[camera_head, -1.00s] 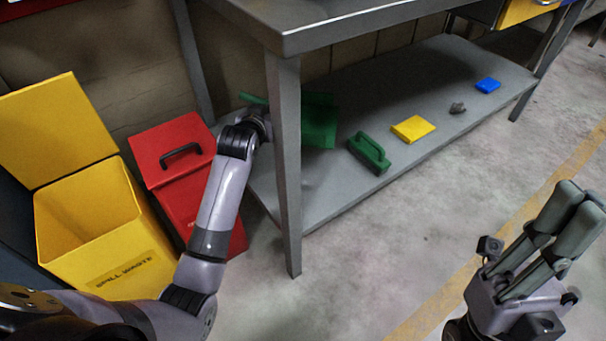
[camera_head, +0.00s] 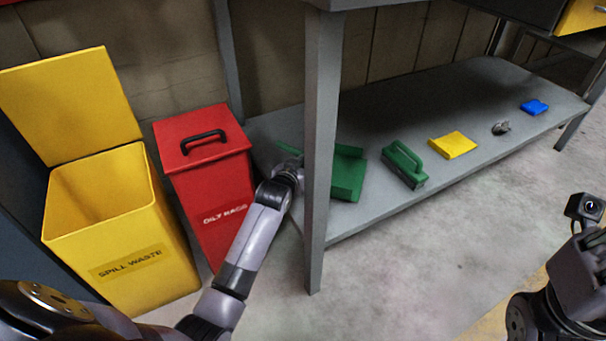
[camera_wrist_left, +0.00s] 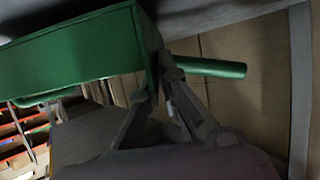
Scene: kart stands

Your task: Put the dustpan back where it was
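The green dustpan (camera_head: 346,178) is at the near left end of the grey lower shelf (camera_head: 390,112), partly hidden behind the table leg. My left gripper (camera_head: 290,172) reaches in left of that leg, at the dustpan's handle. In the left wrist view the dustpan's pan (camera_wrist_left: 75,50) fills the upper left, and its round handle (camera_wrist_left: 215,67) sticks out to the right. My left fingers (camera_wrist_left: 160,78) come together on the handle close to the pan. My right gripper is at the right edge, its fingers outside the frame.
A green brush (camera_head: 405,165), yellow block (camera_head: 453,145), small grey object (camera_head: 501,128) and blue block (camera_head: 534,107) lie along the shelf. The red bin (camera_head: 208,185) and open yellow bin (camera_head: 120,235) stand left. The table leg (camera_head: 320,150) is close to my left arm.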

